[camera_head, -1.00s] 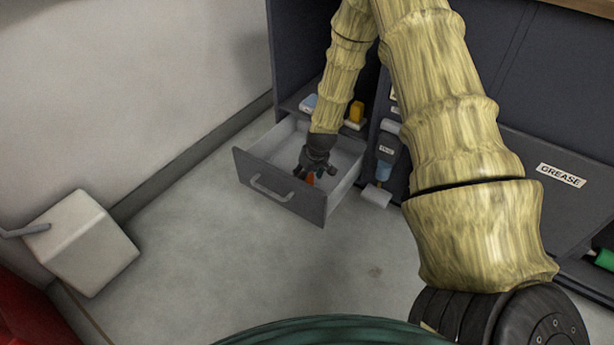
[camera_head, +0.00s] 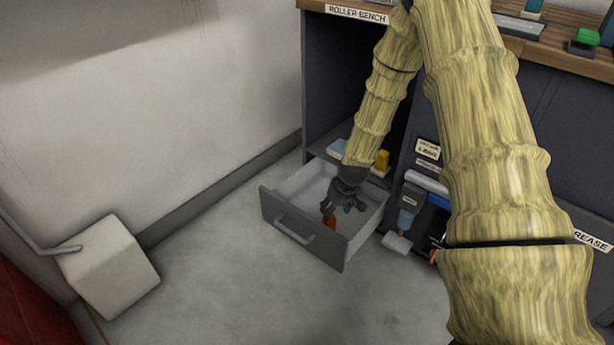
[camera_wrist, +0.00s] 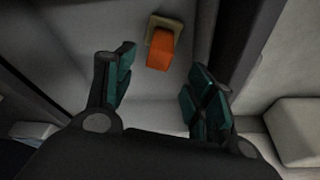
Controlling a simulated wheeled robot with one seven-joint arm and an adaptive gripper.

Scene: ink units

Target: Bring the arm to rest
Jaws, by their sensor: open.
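My gripper (camera_head: 339,205) is over the open drawer (camera_head: 300,235) in the head view, its fingers spread and empty. The wrist view shows the two fingers (camera_wrist: 160,88) wide apart with green pads. An orange thing with a tan base (camera_wrist: 160,54) lies in the drawer just past the fingertips, apart from them.
A dark cabinet with a wooden top (camera_head: 550,50) stands behind and to the right. A blue-and-white item and a yellow item (camera_head: 382,160) sit in the opening behind the drawer. A white box (camera_head: 110,268) stands at the left by the wall. The floor (camera_head: 220,290) before the drawer is clear.

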